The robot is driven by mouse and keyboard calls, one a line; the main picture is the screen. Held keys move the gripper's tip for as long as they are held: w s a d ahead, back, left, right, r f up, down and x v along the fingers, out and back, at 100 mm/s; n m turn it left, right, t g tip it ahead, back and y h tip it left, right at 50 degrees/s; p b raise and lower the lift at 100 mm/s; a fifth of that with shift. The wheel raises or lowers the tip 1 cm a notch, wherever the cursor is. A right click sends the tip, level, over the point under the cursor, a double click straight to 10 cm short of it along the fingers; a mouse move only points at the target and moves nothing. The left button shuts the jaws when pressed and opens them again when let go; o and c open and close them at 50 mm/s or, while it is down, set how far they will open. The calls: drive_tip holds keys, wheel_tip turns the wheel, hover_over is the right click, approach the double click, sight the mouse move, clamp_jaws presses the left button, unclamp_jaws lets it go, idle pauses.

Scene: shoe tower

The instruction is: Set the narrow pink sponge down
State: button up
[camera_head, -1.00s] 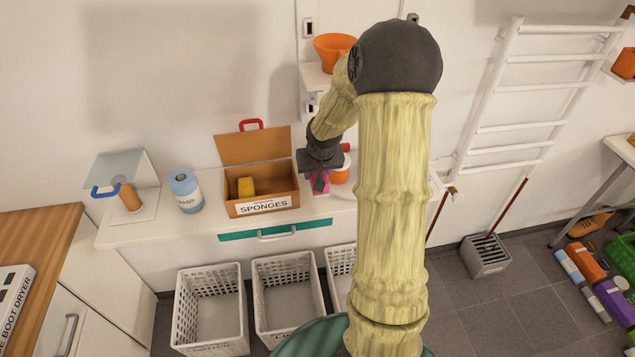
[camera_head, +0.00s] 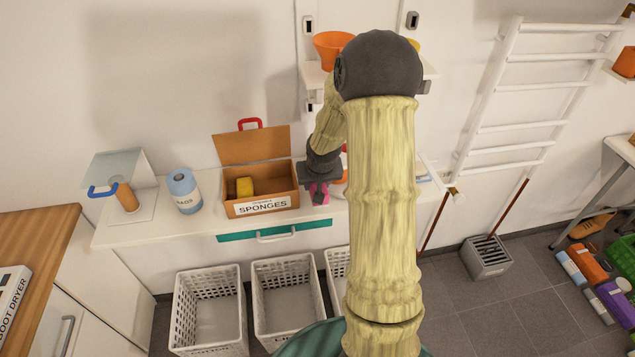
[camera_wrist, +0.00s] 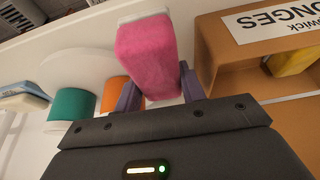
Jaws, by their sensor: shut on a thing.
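The narrow pink sponge (camera_wrist: 147,58) is between my gripper's two dark fingers in the wrist view, sticking out past them, with a pale strip at its far end. In the head view the sponge (camera_head: 320,196) shows as a small pink patch below my gripper (camera_head: 318,186), just right of the sponge box. My gripper (camera_wrist: 160,88) is shut on it. The sponge is over or on the white counter (camera_head: 150,232); whether it touches the top I cannot tell.
The open box labelled SPONGES (camera_head: 262,209) stands close on the left, with a yellow sponge (camera_head: 245,187) inside. Orange (camera_wrist: 116,92) and green (camera_wrist: 72,104) round things stand on the other side. A blue rags roll (camera_head: 184,190) is farther left. White baskets (camera_head: 285,290) stand below.

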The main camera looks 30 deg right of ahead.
drive_tip(key=shift+f, duration=0.3)
drive_tip(key=o, duration=0.9)
drive_tip(key=shift+o, duration=0.2)
drive_tip(key=shift+r, duration=0.15)
drive_tip(key=shift+r+p, duration=0.45)
drive_tip(key=shift+r, duration=0.1)
drive_tip(key=p+v, duration=0.2)
drive_tip(key=v, duration=1)
drive_tip(key=shift+s+a, duration=0.1)
drive_tip(key=s+a+n+g+y, duration=0.1)
drive_tip(key=s+a+n, duration=0.2)
drive_tip(key=s+a, duration=1)
drive_tip(key=shift+s+a+g, duration=0.3)
drive_tip(key=shift+s, duration=0.65)
